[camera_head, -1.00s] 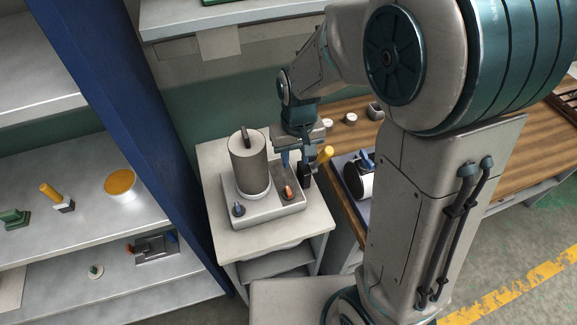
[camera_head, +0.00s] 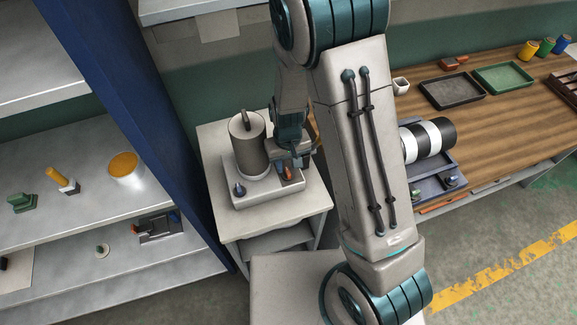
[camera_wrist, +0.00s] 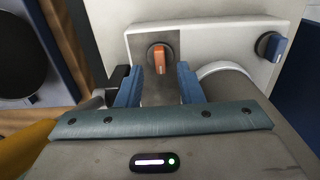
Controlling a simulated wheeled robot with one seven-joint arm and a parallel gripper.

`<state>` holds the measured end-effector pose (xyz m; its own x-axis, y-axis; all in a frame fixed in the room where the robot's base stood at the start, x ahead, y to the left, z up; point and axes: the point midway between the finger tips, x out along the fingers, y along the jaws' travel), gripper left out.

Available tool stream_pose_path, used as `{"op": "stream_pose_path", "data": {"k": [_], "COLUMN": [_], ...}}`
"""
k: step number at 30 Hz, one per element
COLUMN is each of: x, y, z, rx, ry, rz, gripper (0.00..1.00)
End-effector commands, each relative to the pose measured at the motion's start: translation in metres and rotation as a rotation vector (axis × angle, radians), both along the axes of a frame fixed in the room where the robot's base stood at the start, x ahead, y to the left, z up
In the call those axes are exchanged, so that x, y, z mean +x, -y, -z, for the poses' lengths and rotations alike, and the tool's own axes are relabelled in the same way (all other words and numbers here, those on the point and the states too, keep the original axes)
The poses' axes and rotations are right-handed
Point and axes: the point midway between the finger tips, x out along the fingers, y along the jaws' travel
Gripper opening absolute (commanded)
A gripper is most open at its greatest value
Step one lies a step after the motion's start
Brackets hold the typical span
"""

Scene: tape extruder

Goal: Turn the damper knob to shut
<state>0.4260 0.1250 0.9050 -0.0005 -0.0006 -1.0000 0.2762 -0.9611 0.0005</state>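The extruder (camera_head: 240,198) is a pale box with a tall grey cylinder (camera_head: 248,150) on top. It carries an orange knob (camera_head: 288,173) on the right, also in the wrist view (camera_wrist: 160,60), on a dark plate, and a blue knob (camera_head: 240,189) at the left front, also in the wrist view (camera_wrist: 269,46). I cannot tell by a label which is the damper knob. My gripper (camera_head: 294,160) is just above the orange knob. In the wrist view my gripper (camera_wrist: 158,76) is open, its blue fingers either side of the orange knob's line, with no visible contact.
The cylinder stands close left of my gripper. The extruder rests on a small cabinet (camera_head: 285,227). A blue post (camera_head: 150,150) and shelves are to the left. A wooden workbench (camera_head: 470,135) with trays and a striped roll (camera_head: 428,140) is to the right.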

Motion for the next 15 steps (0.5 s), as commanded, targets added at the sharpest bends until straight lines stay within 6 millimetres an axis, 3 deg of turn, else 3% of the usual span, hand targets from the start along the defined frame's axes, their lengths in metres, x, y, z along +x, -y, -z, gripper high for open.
{"op": "stream_pose_path", "data": {"k": [6, 15], "x": [0.0, 0.0], "y": [0.0, 0.0], "z": [0.022, 0.029], "rx": [-0.001, 0.0], "ry": [-0.002, 0.001], "rz": [-0.001, 0.0], "gripper": [0.34, 0.34]}}
